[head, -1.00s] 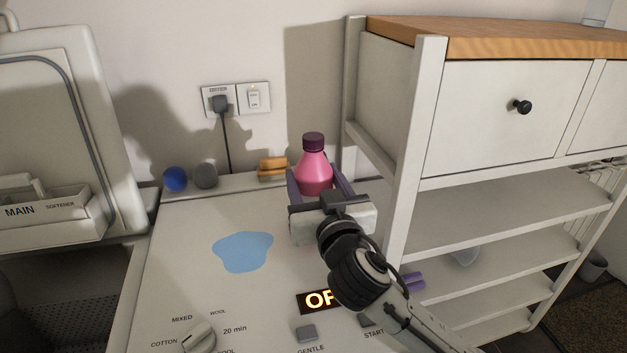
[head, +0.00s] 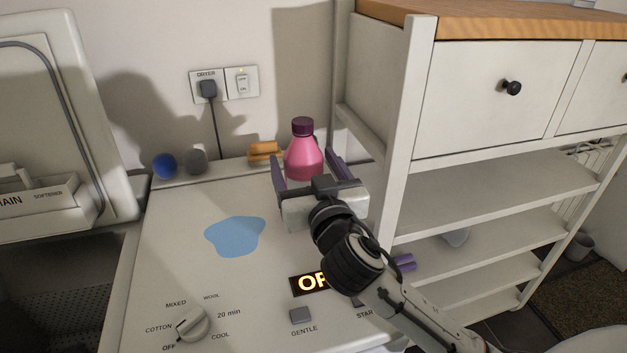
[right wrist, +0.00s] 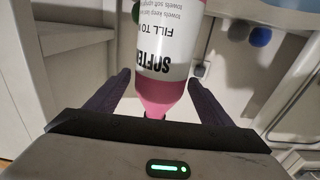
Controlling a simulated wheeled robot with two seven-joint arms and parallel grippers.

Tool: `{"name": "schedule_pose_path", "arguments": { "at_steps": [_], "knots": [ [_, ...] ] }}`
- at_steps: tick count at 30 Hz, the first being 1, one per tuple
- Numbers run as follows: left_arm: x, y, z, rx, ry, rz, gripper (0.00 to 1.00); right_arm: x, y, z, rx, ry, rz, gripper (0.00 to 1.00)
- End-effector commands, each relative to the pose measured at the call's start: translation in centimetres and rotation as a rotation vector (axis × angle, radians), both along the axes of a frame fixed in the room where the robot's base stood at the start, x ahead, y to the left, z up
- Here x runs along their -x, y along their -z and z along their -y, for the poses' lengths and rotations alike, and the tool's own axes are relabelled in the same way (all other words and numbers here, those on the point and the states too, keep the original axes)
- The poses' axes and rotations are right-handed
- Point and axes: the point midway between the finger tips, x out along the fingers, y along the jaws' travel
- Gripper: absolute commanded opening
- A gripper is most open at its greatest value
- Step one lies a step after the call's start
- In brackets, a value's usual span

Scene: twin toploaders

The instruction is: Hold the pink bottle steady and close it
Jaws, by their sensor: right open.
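The pink bottle (head: 303,162) stands upright at the back of the white machine top, with a dark purple cap (head: 302,126) on its neck. I cannot tell how tight the cap is. My right gripper (head: 306,164) is open, its purple fingers on either side of the bottle with a gap beside it. In the right wrist view the bottle (right wrist: 165,55) appears upside down between the spread fingers (right wrist: 155,92), showing its white softener label. My left gripper is not in view.
A blue ball (head: 164,166), a grey ball (head: 196,161) and an orange-brown object (head: 264,151) sit along the back ledge. A blue puddle (head: 236,236) lies on the machine top. A white shelf unit (head: 418,120) stands close on the right.

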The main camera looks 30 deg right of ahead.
Motion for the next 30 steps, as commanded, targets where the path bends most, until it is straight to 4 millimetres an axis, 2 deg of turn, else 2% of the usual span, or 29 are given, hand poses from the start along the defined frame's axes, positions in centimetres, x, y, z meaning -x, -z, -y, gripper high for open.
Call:
{"name": "schedule_pose_path", "arguments": {
  "at_steps": [9, 15, 21, 30],
  "knots": [
    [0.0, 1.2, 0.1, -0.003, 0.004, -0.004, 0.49, 6.7, 0.5, -1.9, -0.005, -0.001, -0.005, 0.74],
    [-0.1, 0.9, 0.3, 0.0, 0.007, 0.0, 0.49, 9.7, 0.2, -2.7, -0.004, 0.0, -0.005, 0.74],
    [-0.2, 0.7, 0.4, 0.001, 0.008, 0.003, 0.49, 10.8, 0.1, -2.9, -0.002, 0.0, -0.003, 0.74],
    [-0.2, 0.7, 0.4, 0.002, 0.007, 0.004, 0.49, 10.9, 0.1, -2.9, -0.001, 0.0, -0.002, 0.74]
  ]
}}
